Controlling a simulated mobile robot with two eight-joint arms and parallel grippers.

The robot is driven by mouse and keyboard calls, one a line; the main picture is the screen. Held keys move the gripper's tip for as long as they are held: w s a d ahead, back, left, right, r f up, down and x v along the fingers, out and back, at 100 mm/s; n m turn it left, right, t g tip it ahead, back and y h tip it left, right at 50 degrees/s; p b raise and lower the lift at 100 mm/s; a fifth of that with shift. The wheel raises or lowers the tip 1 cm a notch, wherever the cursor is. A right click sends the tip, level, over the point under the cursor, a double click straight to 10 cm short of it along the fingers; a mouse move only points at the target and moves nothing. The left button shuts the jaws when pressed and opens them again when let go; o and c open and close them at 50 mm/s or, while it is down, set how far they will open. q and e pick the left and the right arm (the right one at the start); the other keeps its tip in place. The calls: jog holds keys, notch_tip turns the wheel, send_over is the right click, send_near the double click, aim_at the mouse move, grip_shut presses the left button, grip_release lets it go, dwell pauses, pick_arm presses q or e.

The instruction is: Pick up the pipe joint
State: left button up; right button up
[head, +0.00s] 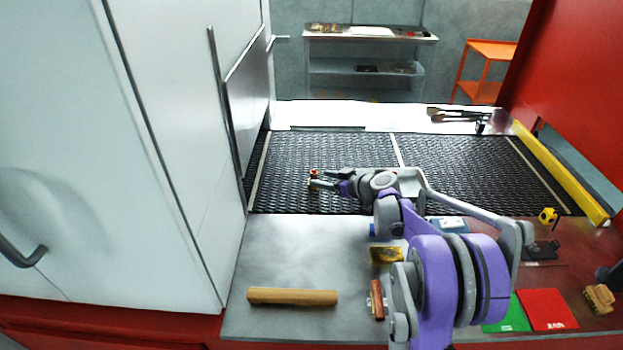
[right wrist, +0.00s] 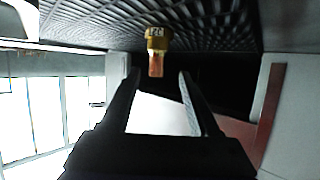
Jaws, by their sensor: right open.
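The pipe joint (head: 314,173) is a small brass and copper-coloured piece on the black mesh belt (head: 290,150), near its front left part. My right gripper (head: 321,179) reaches left over the belt, with its fingertips right at the joint. In the right wrist view the joint (right wrist: 157,42) has a brass collar with markings and a copper-coloured end. That end shows between the tips of the open fingers (right wrist: 159,74), with a gap on each side. I cannot tell whether any finger touches it. My left gripper is not in view.
A wooden roller (head: 292,297), a brass-coloured block (head: 386,255) and a red-brown piece (head: 377,299) lie on the front counter. Green (head: 508,316) and red (head: 546,309) cards lie at right. A white cabinet (head: 150,150) borders the left. Dark tools (head: 460,115) lie behind the belt.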

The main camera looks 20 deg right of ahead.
aim_at(315, 177)
jog(key=x, duration=0.3)
jog(key=shift+w, duration=0.1)
jog(key=x, duration=0.4)
jog(key=shift+w+d+r+p, duration=0.1)
jog(key=shift+w+r+p, duration=0.2)
jog(key=shift+w+p, duration=0.1)
jog(key=shift+w+f, duration=0.25)
jog(key=shift+w, duration=0.15)
jog(key=shift+s, duration=0.1)
jog(key=shift+r, duration=0.1)
grip_shut()
